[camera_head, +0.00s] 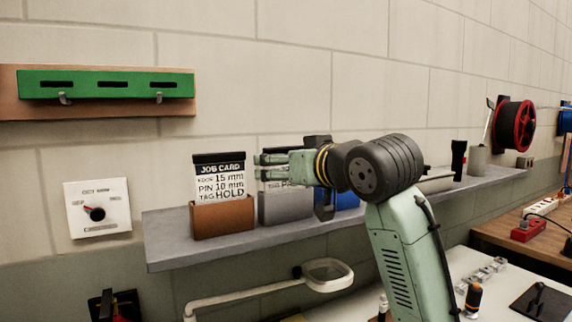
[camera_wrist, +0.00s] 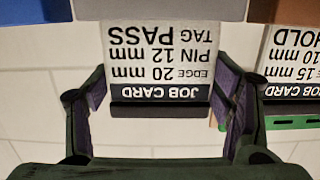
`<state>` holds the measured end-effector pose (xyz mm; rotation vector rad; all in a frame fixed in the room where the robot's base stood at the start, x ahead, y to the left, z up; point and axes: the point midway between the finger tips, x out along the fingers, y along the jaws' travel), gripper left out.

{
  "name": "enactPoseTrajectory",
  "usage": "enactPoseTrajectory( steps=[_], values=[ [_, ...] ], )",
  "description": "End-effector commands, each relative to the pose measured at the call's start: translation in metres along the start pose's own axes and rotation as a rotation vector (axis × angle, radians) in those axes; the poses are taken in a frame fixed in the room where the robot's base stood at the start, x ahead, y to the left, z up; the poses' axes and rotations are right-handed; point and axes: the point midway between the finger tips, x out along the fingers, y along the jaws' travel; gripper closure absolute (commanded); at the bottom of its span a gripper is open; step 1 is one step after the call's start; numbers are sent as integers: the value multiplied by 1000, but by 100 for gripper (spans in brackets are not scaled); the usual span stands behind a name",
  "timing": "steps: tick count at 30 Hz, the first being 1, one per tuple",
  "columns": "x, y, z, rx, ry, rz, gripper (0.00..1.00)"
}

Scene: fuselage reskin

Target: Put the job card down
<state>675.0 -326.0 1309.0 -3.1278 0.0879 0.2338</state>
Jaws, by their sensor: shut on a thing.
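My gripper (camera_head: 262,167) is shut on a white job card with a dark top strip (camera_wrist: 158,65), holding it by its two side edges. In the upside-down wrist view the card reads edge 20 mm, pin 12 mm, tag PASS. Its lower end meets the grey holder (camera_head: 285,207) on the shelf and is hidden behind the holder's front. The card looks upright; how deep it sits is hidden. In the head view my fingers cover much of the card. The fingertips (camera_wrist: 163,90) also show in the wrist view.
A brown holder (camera_head: 222,219) with a HOLD job card (camera_head: 220,180) stands just left of the grey one on the grey shelf (camera_head: 172,246). A blue holder (camera_head: 347,199) stands to the right, partly behind my gripper. A green slotted rack (camera_head: 105,84) hangs on the wall.

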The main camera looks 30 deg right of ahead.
Motion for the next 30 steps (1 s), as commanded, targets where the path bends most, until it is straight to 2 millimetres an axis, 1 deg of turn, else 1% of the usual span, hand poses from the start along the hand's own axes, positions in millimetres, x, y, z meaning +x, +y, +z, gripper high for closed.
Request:
enactPoseTrajectory(
  steps=[2,3,11,12,20,23,26,29,30],
  values=[
    [1,0,4,1,0,-1,54],
    [1,0,3,0,0,0,25],
    [0,0,3,0,0,0,8],
    [0,0,3,0,0,0,6],
    [0,0,2,0,0,0,6],
    [-1,0,-3,-1,0,1,6],
    [-11,1,1,0,3,2,6],
    [-30,0,2,-1,4,1,6],
    [-38,0,2,-1,4,2,6]
  ],
)
